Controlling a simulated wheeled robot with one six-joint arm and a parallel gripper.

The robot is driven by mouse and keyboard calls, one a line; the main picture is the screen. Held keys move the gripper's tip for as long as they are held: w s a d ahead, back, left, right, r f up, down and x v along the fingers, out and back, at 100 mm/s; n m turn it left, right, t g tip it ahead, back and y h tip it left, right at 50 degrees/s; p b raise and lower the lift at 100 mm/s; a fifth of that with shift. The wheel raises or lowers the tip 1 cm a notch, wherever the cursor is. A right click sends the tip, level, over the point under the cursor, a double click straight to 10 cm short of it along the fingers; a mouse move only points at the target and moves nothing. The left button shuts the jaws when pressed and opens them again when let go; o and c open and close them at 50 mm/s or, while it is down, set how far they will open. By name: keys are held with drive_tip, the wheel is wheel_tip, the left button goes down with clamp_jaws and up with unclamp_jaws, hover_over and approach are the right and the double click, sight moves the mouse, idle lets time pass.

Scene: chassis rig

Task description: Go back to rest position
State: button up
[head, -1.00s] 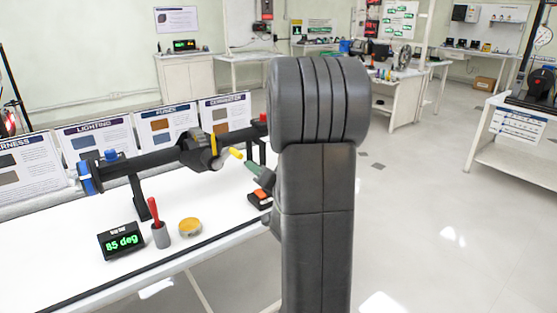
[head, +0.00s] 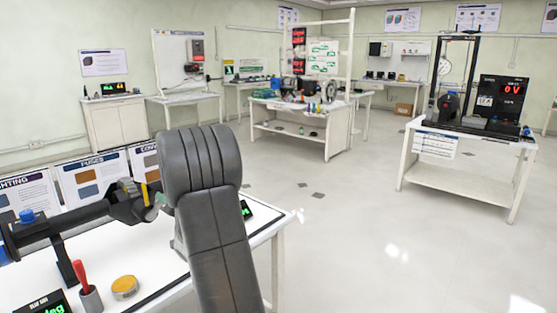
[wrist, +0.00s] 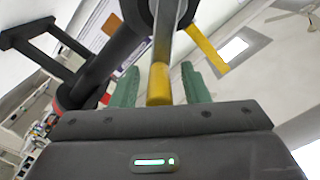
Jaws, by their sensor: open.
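My gripper shows in the wrist view (wrist: 160,84) with its two green fingers apart. A yellow-tipped rod (wrist: 158,85) shows between or just beyond them; I cannot tell whether they touch it. In the head view my arm hides most of the gripper, and only a bit of green shows beside the rig. The dark chassis rig (head: 85,213) stands on the white bench at the left, a blue fitting on its bar and a yellow band near its right end.
On the bench (head: 205,240) are a red-handled tool in a grey cup (head: 90,299), a yellow round tin (head: 124,287) and a display (head: 42,304). Information boards (head: 92,178) stand behind. A white table (head: 465,170) with equipment stands at right. The floor between is open.

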idle(0.3)
drive_tip(key=v, duration=1.4)
drive_tip(key=x, duration=1.4)
drive_tip(key=shift+a, duration=0.1)
drive_tip(key=shift+s+r+n, duration=0.3)
drive_tip(key=shift+r+n, duration=0.1)
drive_tip(key=shift+n, duration=0.5)
